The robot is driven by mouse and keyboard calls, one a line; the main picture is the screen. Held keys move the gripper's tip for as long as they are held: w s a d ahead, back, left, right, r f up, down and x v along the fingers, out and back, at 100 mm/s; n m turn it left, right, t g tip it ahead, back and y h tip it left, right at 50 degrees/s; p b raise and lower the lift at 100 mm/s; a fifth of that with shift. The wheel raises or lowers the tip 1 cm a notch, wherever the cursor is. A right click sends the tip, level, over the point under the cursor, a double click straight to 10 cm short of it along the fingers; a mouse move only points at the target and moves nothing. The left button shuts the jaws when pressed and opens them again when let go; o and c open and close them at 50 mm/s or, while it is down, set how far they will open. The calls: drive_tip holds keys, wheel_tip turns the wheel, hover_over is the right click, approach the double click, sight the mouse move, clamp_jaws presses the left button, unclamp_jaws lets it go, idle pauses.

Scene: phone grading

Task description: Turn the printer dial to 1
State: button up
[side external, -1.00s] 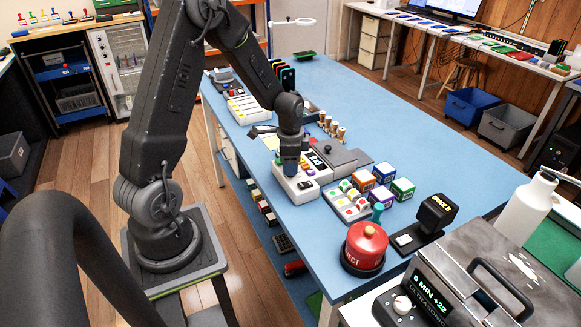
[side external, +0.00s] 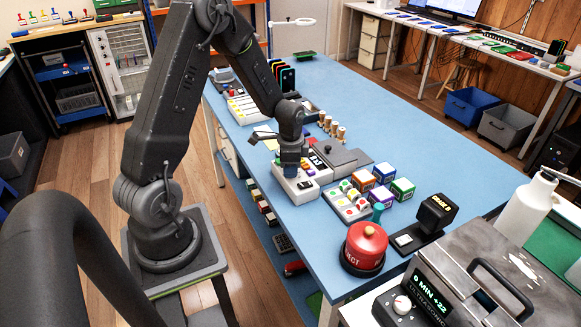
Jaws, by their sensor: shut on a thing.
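The label printer (side external: 308,181) is a white and dark box at the near left edge of the blue table. My gripper (side external: 291,172) points down onto the printer's left part. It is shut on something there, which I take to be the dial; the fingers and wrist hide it. The dial's pointer and its numbers cannot be read in this view.
A grey lidded box (side external: 342,155) stands right behind the printer. A red round container (side external: 365,246) stands at the near corner. The table's far right is clear.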

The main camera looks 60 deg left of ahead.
drive_tip(key=shift+n, duration=0.4)
drive_tip(key=shift+c, duration=0.2)
drive_tip(key=n, duration=1.3)
drive_tip(key=shift+g, duration=0.3)
drive_tip(key=n, duration=0.4)
drive_tip(key=o, duration=0.9)
drive_tip(key=shift+w+r, duration=0.1)
drive_tip(key=r, duration=1.3)
drive_tip(key=shift+w+d+r, duration=0.15)
drive_tip(key=shift+w+r, duration=0.15)
drive_tip(key=shift+r, duration=0.05)
